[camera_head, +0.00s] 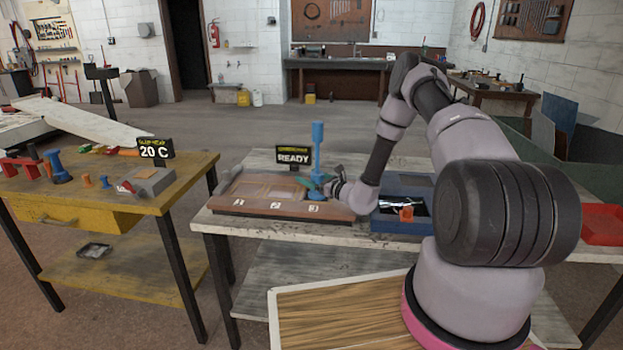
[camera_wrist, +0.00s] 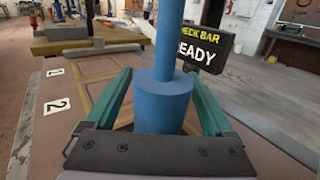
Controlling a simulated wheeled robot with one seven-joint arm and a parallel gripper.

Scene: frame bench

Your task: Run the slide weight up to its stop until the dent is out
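A blue slide-weight tool stands upright on the brown panel (camera_head: 255,190). Its thin blue rod (camera_wrist: 169,40) rises from a thick blue cylinder (camera_wrist: 163,105) low on it, and the head view shows a wider blue top (camera_head: 318,132). My gripper (camera_wrist: 162,72) is low at the tool. Its green fingers lie on both sides of the thick cylinder, tips close to its edges; I cannot tell whether they press on it. The cylinder's lower end is hidden behind my gripper's body. The dent is not discernible.
A "READY" check bar sign (camera_head: 293,156) stands close behind the tool. A blue tray (camera_head: 400,226) with an orange item is right of the panel. A yellow bench (camera_head: 85,222) with a "20 C" sign (camera_head: 153,150) stands left.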

